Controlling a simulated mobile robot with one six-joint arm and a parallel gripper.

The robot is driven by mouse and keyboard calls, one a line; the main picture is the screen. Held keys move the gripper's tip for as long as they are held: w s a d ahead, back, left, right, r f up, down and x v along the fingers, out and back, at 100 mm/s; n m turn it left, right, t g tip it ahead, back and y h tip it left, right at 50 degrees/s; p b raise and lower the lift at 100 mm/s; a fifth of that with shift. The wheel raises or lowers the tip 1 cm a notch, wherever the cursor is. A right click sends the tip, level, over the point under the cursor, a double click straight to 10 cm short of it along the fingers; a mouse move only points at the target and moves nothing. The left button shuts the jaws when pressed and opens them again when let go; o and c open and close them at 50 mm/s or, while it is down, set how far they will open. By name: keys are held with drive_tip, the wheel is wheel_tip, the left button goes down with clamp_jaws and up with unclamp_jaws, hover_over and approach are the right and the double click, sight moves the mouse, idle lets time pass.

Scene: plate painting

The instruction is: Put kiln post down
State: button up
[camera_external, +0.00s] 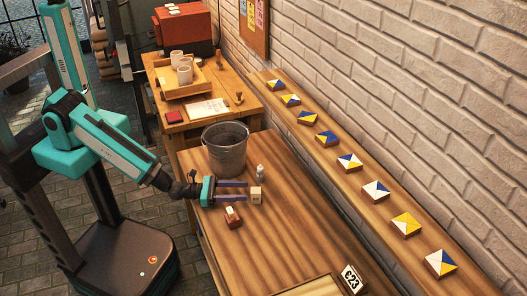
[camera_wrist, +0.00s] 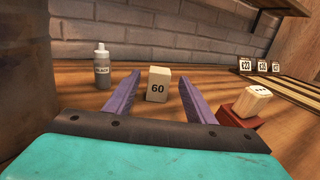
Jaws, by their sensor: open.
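The kiln post, a pale block marked 60 (camera_wrist: 158,86), stands upright on the wooden table. It also shows in the external view (camera_external: 256,197), at the fingertips of my gripper (camera_external: 246,191). In the wrist view my gripper (camera_wrist: 159,82) is open, with one purple finger on each side of the post. The post stands at or just beyond the tips, with a visible gap on both sides. Nothing is held between the fingers.
A metal bucket (camera_external: 225,150) stands left of my gripper in the wrist view, near a small bottle labelled BLACK (camera_wrist: 102,70). A red-brown block (camera_wrist: 238,110) with a pale dotted piece (camera_wrist: 258,92) on it sits right of the fingers. Painted tiles (camera_external: 349,163) line the wall shelf.

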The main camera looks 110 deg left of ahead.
drive_tip(key=shift+p+v, duration=0.75)
drive_tip(key=shift+v, duration=0.1)
idle(0.4)
